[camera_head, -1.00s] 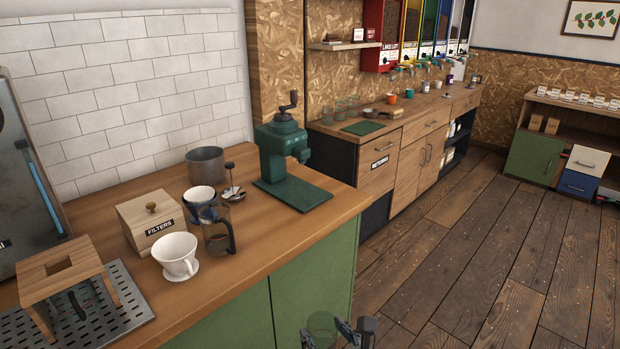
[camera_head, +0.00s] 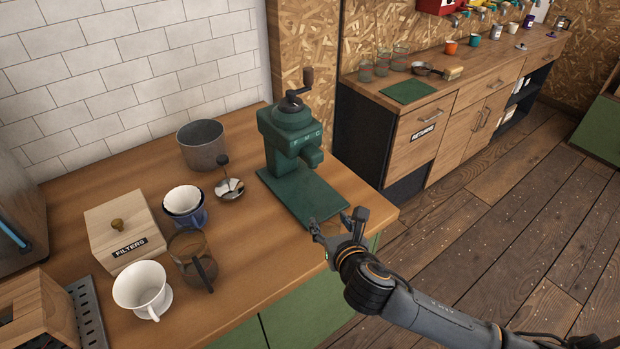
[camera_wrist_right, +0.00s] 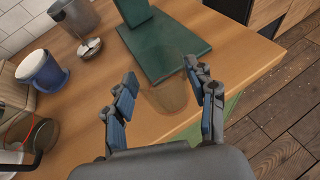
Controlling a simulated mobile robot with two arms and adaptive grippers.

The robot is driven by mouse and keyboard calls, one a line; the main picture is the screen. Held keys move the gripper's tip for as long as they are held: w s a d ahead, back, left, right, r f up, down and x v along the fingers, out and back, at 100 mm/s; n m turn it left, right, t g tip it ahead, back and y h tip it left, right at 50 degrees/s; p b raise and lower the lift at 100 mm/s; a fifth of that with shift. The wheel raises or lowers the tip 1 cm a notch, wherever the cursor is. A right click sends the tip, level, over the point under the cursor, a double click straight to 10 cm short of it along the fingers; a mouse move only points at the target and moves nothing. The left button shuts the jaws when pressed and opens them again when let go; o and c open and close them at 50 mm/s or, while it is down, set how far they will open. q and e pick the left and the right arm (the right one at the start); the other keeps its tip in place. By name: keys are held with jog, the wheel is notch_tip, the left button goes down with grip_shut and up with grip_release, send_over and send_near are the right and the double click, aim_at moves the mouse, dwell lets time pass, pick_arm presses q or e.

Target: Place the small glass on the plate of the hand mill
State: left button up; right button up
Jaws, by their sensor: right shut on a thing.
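The green hand mill (camera_head: 290,135) stands on the wooden counter, with its flat green plate (camera_head: 303,192) reaching toward the counter's front corner. The plate also shows in the right wrist view (camera_wrist_right: 176,48), and its top looks bare. My right gripper (camera_head: 338,226) is at the front edge of the counter, just in front of the plate's near end. It is shut on the small glass (camera_wrist_right: 168,98), which is clear and looks upright between the fingers. The glass overlaps the counter edge in the picture; its height above the counter is hard to tell. My left gripper is out of view.
Left of the mill are a grey metal pot (camera_head: 203,146), a small metal tamper-like piece on a dish (camera_head: 229,187), a blue cup (camera_head: 186,207), a glass carafe (camera_head: 188,258), a white dripper (camera_head: 141,289) and a filter box (camera_head: 122,229). The counter right of the plate is clear.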

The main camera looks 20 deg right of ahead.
jog(key=w+p, duration=0.1)
jog(key=w, duration=0.4)
jog(key=w+p, duration=0.1)
jog(key=w, duration=0.4)
jog(key=w+d, duration=0.1)
jog(key=w, duration=0.4)
jog(key=shift+w+p, duration=0.4)
notch_tip(320, 180, down, 3)
jog(key=shift+f, duration=0.1)
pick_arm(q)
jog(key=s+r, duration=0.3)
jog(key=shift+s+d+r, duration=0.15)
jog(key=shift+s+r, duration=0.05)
pick_arm(e)
jog(key=shift+f, duration=0.1)
jog(key=o, duration=0.9)
jog(key=shift+f, duration=0.1)
jog(key=o, duration=0.4)
jog(key=shift+c, duration=0.2)
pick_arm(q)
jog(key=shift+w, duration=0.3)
